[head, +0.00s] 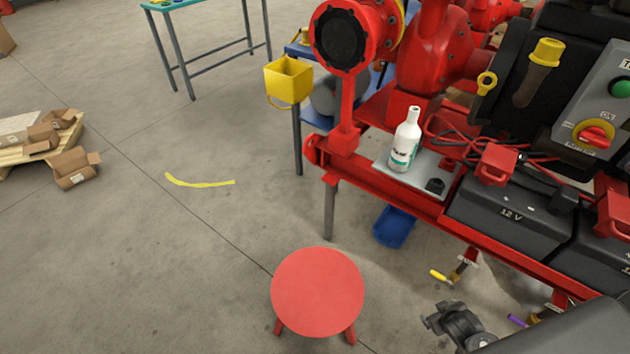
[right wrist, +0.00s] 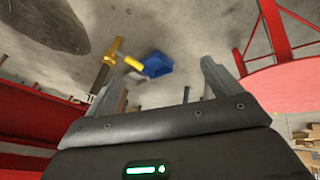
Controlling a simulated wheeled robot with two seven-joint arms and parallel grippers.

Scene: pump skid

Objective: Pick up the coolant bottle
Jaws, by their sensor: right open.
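The coolant bottle (head: 404,146) is white with a green-and-white label. It stands upright on a light grey plate (head: 425,185) on the red pump skid in the head view. My right gripper (head: 450,322) is low at the bottom right of the head view, in front of the skid and well apart from the bottle. In the right wrist view its two fingers (right wrist: 160,90) are spread with nothing between them. The bottle does not show in the right wrist view. My left gripper is not in view.
A black 12 V battery (head: 510,215) and red cables are right of the bottle; a red pump (head: 435,45) is behind it. A red stool (head: 318,290) stands before the skid. A blue bin (head: 394,226) and yellow-handled valve (head: 440,276) are low down. Left floor is mostly clear.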

